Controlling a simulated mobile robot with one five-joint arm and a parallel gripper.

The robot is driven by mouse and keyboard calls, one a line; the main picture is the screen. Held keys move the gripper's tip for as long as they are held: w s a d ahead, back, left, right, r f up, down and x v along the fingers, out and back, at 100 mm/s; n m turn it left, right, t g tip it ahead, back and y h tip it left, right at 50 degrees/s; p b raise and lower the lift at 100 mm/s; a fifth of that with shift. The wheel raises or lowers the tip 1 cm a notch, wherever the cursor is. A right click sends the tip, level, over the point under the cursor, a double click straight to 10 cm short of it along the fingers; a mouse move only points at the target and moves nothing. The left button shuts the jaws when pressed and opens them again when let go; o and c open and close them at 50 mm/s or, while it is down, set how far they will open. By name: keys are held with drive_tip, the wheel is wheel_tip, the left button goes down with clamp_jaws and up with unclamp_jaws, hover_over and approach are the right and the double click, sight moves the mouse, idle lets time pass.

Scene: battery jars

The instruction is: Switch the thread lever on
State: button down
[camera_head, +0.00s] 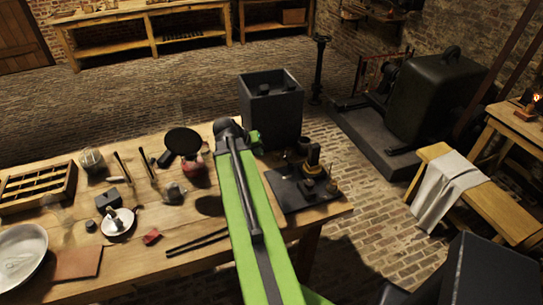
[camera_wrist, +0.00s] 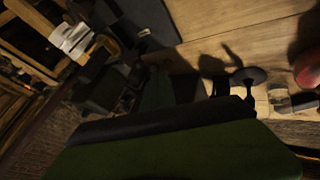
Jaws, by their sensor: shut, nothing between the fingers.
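A dark base board (camera_head: 288,197) lies at the right end of the wooden workbench. A small device (camera_head: 313,168) with a yellowish part stands on it, with small posts and knobs around it. I cannot make out which part is the thread lever, or its position. My green arm reaches over the bench in the head view. My gripper (camera_head: 256,142) is at its far end, mostly hidden by the arm, left of the device and in front of a dark square jar. It is shut and empty. In the wrist view a dark and green part of mine fills the lower middle.
The dark open jar (camera_head: 271,108) stands behind the arm's end. A round black disc (camera_head: 183,140) on a stand, a compartment tray (camera_head: 38,188), a white dish (camera_head: 117,221) and hand tools crowd the bench's left.

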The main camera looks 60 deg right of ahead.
drive_tip(key=s+d+f+b, duration=0.3)
drive_tip(key=d+f+b, duration=0.4)
drive_tip(key=d, duration=0.1)
drive_tip(key=shift+s+d+f, duration=0.15)
drive_tip(key=shift+d+f, duration=0.05)
drive_tip(key=shift+f, duration=0.15)
